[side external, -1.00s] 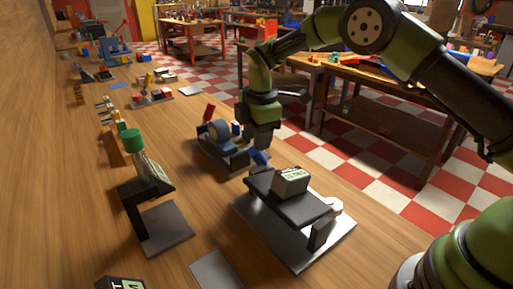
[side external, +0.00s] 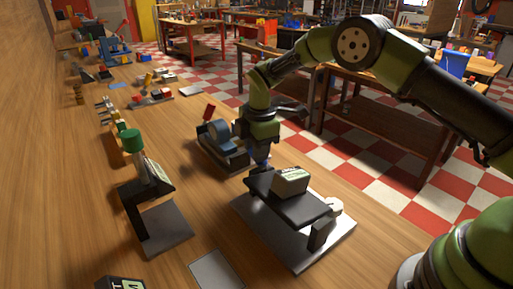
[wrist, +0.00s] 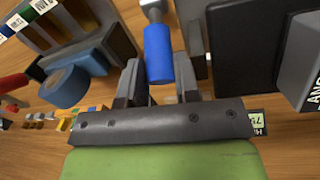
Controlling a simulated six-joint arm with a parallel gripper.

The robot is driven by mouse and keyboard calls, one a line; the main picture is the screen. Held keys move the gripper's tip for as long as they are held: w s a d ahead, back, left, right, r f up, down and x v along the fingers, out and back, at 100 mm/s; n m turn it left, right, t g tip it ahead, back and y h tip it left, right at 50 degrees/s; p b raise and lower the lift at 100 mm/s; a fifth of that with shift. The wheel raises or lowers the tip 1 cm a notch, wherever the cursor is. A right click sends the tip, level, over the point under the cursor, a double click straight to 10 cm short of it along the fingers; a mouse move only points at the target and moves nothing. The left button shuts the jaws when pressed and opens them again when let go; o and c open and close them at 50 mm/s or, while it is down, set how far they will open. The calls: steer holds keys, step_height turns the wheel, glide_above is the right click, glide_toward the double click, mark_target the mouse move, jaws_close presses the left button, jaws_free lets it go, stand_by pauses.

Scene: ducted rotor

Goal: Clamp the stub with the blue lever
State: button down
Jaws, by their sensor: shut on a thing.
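The blue lever (wrist: 158,52) shows in the wrist view as a blue cylinder on a metal shaft, running up between the two fingers of my gripper (wrist: 161,85). My gripper is shut on it. In the side view my gripper (side external: 260,158) is low, between the dark rotor fixture (side external: 222,158) and the dark raised platform (side external: 285,202). There it mostly hides the lever. The fixture carries a blue ring (side external: 221,138) and a red lever (side external: 208,112). I cannot make out the stub.
A pale labelled box (side external: 290,181) sits on the platform, close to the right of my gripper. A stand with a green knob (side external: 131,140) is at the left. A grey plate (side external: 216,270) lies in front. Bare wooden bench lies between them.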

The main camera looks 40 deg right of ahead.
steer(key=shift+d+r+y, duration=0.2)
steer(key=shift+d+y, duration=0.3)
steer(key=shift+y, duration=0.15)
steer(key=shift+d+r+y, duration=0.15)
steer(key=shift+d+y, duration=0.3)
steer(key=shift+y, duration=0.2)
steer(key=d+y, duration=0.2)
steer(key=shift+d+y, duration=0.1)
steer(key=shift+y, duration=0.2)
steer(key=shift+d+f+m+y, duration=0.15)
steer(key=shift+d+f+y, duration=0.1)
steer(key=shift+d+y, duration=0.9)
steer(key=shift+d+f+m+y, duration=0.2)
steer(key=shift+d+y, duration=0.55)
steer(key=shift+y, duration=0.8)
steer(key=c, duration=1.1)
jaws_free()
